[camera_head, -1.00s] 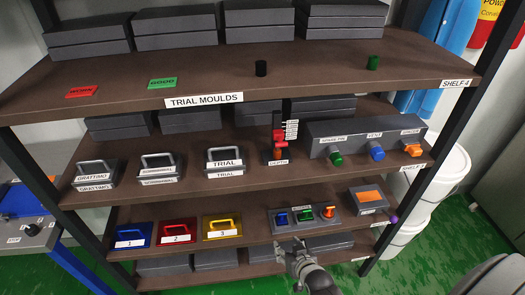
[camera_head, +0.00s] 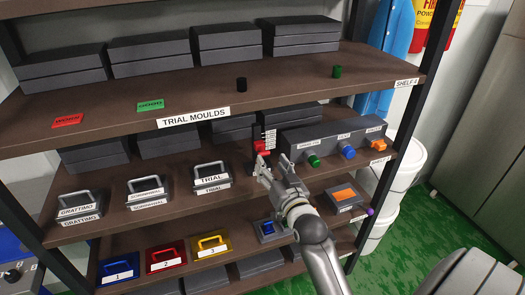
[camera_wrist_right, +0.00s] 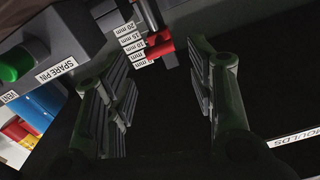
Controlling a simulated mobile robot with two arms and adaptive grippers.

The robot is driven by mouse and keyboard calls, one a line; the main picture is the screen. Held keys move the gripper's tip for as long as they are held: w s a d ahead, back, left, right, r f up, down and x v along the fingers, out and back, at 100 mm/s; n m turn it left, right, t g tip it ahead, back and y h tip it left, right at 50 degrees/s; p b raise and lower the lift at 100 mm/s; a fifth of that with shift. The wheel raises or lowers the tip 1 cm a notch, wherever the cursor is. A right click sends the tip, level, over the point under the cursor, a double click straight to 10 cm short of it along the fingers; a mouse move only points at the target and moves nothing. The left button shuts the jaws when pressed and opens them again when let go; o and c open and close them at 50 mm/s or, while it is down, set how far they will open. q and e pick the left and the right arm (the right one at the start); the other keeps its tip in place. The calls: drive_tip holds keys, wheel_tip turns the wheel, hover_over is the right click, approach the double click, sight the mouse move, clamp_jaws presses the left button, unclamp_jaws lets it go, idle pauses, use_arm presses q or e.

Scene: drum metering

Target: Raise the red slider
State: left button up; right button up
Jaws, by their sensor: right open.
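The red slider (camera_head: 261,147) is on a dark upright depth gauge with a white printed scale (camera_head: 270,138), on the middle shelf. In the right wrist view the red slider (camera_wrist_right: 162,47) shows beside millimetre labels (camera_wrist_right: 133,43), ahead of and between the fingers. My right gripper (camera_head: 273,165) is open and empty just in front of the gauge, its fingers spread. It does not visibly touch the slider. The gauge's lower part is hidden behind the gripper. My left gripper is not in view.
Right of the gauge stands a grey box with green (camera_head: 313,160), blue (camera_head: 347,152) and orange (camera_head: 377,145) knobs, close to the gripper. The trial mould (camera_head: 211,178) stands to the left. The shelf above (camera_head: 300,85) overhangs the gauge.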

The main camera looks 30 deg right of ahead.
sight(265, 155)
drive_tip(key=p+x, duration=0.1)
drive_tip(key=x, duration=0.6)
drive_tip(key=shift+w, duration=0.15)
drive_tip(key=shift+c, duration=0.4)
clamp_jaws()
